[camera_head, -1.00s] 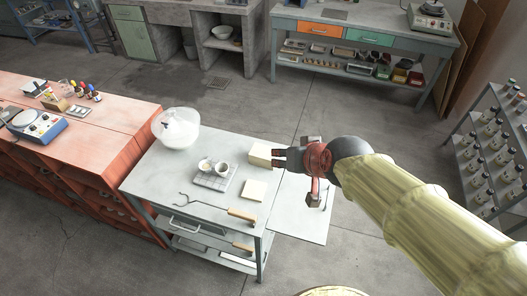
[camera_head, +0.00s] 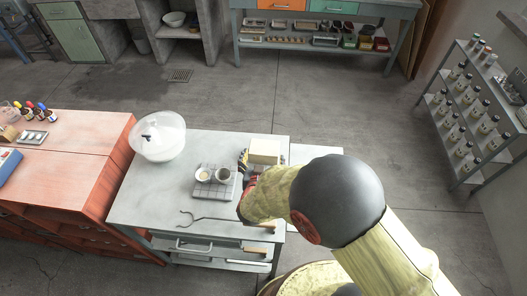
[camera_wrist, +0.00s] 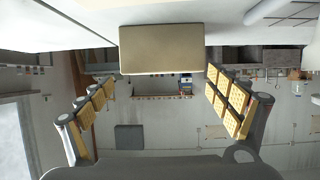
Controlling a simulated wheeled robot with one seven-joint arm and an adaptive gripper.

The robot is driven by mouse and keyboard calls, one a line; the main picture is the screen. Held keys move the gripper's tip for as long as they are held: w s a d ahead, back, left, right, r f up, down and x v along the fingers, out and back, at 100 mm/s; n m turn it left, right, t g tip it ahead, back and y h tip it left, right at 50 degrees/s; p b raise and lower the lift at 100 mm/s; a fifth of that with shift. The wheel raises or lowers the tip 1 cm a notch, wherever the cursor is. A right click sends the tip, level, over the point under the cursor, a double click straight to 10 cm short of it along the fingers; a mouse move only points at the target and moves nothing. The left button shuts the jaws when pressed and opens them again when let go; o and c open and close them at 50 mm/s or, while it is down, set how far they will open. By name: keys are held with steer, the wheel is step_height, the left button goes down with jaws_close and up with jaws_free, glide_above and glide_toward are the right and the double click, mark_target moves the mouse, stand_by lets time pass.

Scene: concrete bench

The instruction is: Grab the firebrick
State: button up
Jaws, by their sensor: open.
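The firebrick (camera_head: 264,147) is a cream block on the grey-topped bench, near its far right edge. In the wrist view the firebrick (camera_wrist: 161,50) appears at the top centre, in front of the fingers and between their lines, with a gap to each side. My gripper (camera_wrist: 160,80) is open and empty, its yellow-padded fingers spread wide. In the head view my gripper (camera_head: 262,165) is at the near side of the firebrick, partly hidden by my arm. Whether any finger touches the brick cannot be told.
A tile with two small cups (camera_head: 214,176) stands left of the brick. Wire tongs (camera_head: 225,219) lie along the front. An orange cabinet (camera_head: 75,150) adjoins on the left. My arm covers the bench's right part.

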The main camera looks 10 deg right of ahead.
mark_target(264, 151)
steer(key=shift+o, duration=0.8)
steer(key=shift+b+x, duration=0.3)
steer(key=shift+x, duration=0.6)
steer(key=b+x, duration=0.1)
steer(key=x, duration=0.3)
steer(key=shift+w+a+f+b, duration=0.1)
steer(key=shift+w+a+b, duration=0.1)
steer(key=shift+b, duration=0.15)
steer(key=shift+c, duration=1.1)
steer(key=c, duration=1.3)
